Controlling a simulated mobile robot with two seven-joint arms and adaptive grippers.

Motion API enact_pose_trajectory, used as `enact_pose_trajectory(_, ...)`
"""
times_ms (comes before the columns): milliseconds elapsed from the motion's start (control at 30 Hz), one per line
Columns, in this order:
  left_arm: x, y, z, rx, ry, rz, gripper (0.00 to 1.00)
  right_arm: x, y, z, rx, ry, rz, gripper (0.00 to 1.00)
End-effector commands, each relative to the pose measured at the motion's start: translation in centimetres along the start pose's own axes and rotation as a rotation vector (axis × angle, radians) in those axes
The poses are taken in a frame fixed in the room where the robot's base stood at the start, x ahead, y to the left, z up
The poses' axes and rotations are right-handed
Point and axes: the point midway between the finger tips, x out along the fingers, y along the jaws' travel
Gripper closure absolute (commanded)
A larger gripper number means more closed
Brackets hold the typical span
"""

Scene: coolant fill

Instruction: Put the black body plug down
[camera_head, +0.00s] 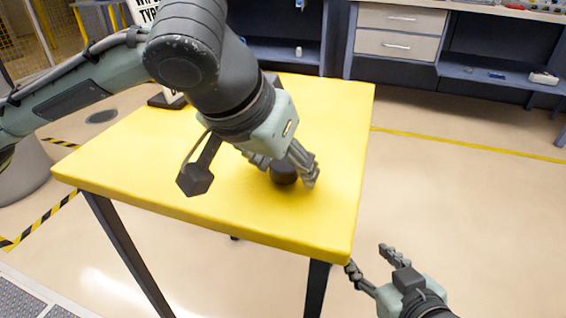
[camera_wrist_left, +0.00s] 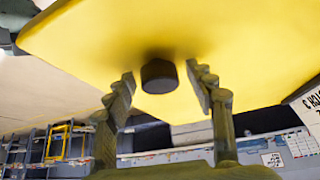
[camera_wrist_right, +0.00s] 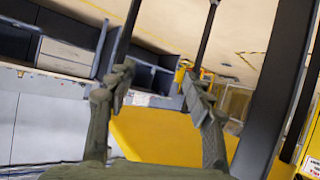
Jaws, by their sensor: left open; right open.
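The black body plug (camera_head: 284,172) stands on the yellow table (camera_head: 130,160), near its right side. In the left wrist view the plug (camera_wrist_left: 159,76) is a short dark cylinder lying between the fingertips, with a gap to each finger. My left gripper (camera_head: 298,174) is open around the plug, just above the table, and partly hides it in the head view. My right gripper (camera_head: 368,262) is open and empty, beyond the table's front right corner; its fingers also show in the right wrist view (camera_wrist_right: 158,85).
A sign (camera_head: 142,10) on a dark base stands at the table's back left, partly behind my left arm. A blue workbench with drawers (camera_head: 400,30) is at the back. The table's right part behind the plug is clear. The floor to the right is open.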

Motion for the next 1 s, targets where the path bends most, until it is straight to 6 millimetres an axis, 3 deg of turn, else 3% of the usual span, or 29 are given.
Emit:
enact_pose_trajectory(200, -0.9, 0.0, -0.3, 0.001, 0.003, 0.0, 0.45, -0.1, 0.2, 0.3, -0.001, -0.023, 0.003, 0.48)
enact_pose_trajectory(467, -5.5, 0.0, -0.5, 0.002, 0.005, 0.0, 0.45, -1.4, 2.7, 5.1, -0.011, -0.255, 0.057, 0.48)
enact_pose_trajectory(700, -9.7, 0.0, -0.3, 0.002, 0.003, -0.001, 0.45, -3.9, 5.0, 9.6, -0.009, -0.48, 0.11, 0.48)
enact_pose_trajectory(1000, -12.2, 0.0, -0.2, 0.0, 0.001, -0.001, 0.45, -5.9, 6.3, 12.1, -0.003, -0.617, 0.142, 0.48)
